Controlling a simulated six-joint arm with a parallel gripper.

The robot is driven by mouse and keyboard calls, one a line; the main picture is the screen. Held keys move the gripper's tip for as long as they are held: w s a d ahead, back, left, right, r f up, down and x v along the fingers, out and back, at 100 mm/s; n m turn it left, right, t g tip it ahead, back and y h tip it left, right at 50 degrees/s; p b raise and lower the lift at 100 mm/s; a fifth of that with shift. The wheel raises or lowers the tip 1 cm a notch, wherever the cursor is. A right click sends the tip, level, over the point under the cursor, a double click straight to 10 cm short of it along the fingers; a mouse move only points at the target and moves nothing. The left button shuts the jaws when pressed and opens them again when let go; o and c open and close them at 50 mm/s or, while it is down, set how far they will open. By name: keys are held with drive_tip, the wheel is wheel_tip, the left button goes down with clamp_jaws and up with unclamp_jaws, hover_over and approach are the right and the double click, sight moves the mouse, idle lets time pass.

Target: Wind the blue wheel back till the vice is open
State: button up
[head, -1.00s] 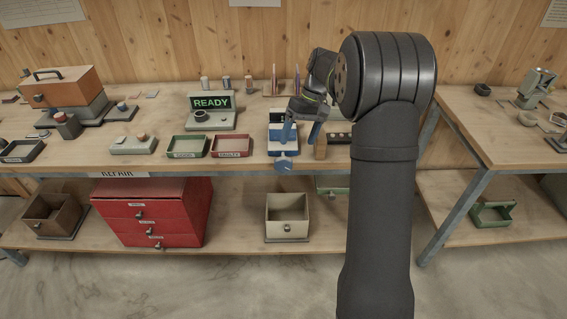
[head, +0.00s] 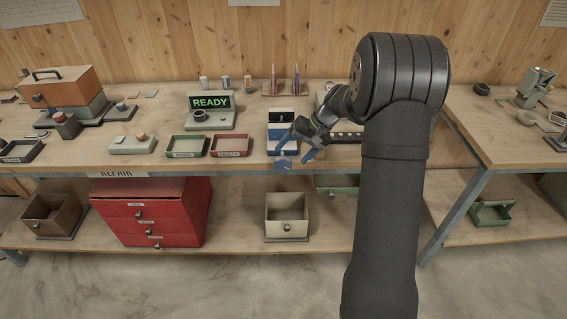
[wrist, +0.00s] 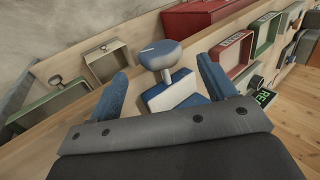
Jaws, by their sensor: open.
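The blue vice (head: 281,117) with pale parts stands at the bench's front edge. Its blue wheel (head: 283,165) sticks out in front of that edge. In the wrist view the blue wheel (wrist: 160,54) sits on a grey hub, with the vice's blue and white blocks (wrist: 172,92) behind it. My gripper (head: 299,146) is open at the front of the vice, above and right of the wheel. In the wrist view my gripper (wrist: 163,68) has one blue finger on each side of the wheel, both apart from it. The gap between the vice's jaws is not clear.
Green and red trays (head: 231,146) lie left of the vice, with a READY display (head: 210,103) behind them. A cream bin (head: 287,216) and a red drawer unit (head: 152,211) stand on the lower shelf. Items right of the vice are partly hidden by my arm.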

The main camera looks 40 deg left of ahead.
sight(278, 158)
drive_tip(key=x, duration=0.6)
drive_tip(key=shift+c, duration=0.5)
drive_tip(key=c, duration=0.9)
drive_tip(key=t+h, duration=0.4)
drive_tip(key=shift+s+a, duration=0.15)
drive_tip(key=shift+a, duration=0.05)
drive_tip(key=t+h, duration=0.4)
drive_tip(key=shift+t+h, duration=0.4)
drive_tip(key=o, duration=1)
